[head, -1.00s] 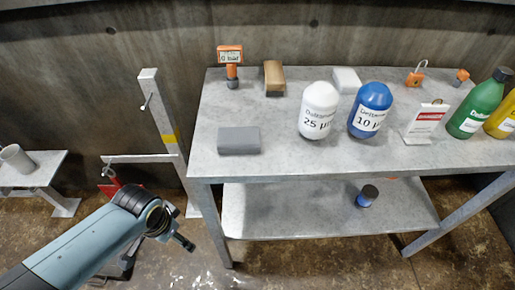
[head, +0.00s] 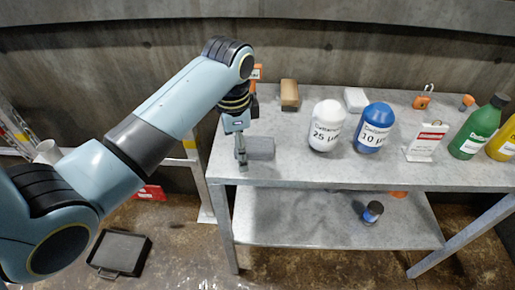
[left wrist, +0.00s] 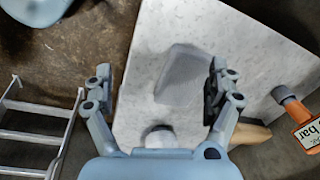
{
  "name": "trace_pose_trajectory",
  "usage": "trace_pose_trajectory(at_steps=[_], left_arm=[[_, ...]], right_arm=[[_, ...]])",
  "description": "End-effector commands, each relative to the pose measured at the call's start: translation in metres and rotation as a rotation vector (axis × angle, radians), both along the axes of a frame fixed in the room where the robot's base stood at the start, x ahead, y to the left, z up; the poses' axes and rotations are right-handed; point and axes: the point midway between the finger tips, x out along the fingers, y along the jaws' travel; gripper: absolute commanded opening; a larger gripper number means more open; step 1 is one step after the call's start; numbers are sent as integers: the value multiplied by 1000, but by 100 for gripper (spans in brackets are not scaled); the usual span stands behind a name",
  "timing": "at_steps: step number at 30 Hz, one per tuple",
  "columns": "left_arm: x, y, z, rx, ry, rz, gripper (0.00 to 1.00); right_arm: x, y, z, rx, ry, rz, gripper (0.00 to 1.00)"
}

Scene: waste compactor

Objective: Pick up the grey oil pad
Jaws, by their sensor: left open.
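The grey oil pad (head: 261,148) lies on the left front part of the metal table's top. My left gripper (head: 241,158) is at the pad's left end in the head view, pointing down, and partly covers it. In the left wrist view the pad (left wrist: 182,75) shows between the two spread fingers of my left gripper (left wrist: 155,88), nearer the right finger. The gripper is open and holds nothing. I cannot tell whether a finger touches the pad. My right gripper is in neither view.
A black tray (head: 119,253) lies on the floor.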

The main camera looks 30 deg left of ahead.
Motion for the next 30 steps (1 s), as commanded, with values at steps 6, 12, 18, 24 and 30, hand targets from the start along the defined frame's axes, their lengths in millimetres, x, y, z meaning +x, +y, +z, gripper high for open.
trace_pose_trajectory(at_steps=[6, 12, 18, 24, 30], left_arm=[[58, 3, 44, -18, 61, -211, 89], [70, 3, 46, -29, 87, -283, 89], [70, 3, 12, -28, 86, -283, 89], [69, 3, -5, -29, 86, -282, 89], [66, 5, -36, -29, 86, -281, 89]], right_arm=[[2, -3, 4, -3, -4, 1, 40], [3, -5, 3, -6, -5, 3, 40], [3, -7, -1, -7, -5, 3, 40], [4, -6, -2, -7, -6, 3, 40], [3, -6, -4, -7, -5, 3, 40]])
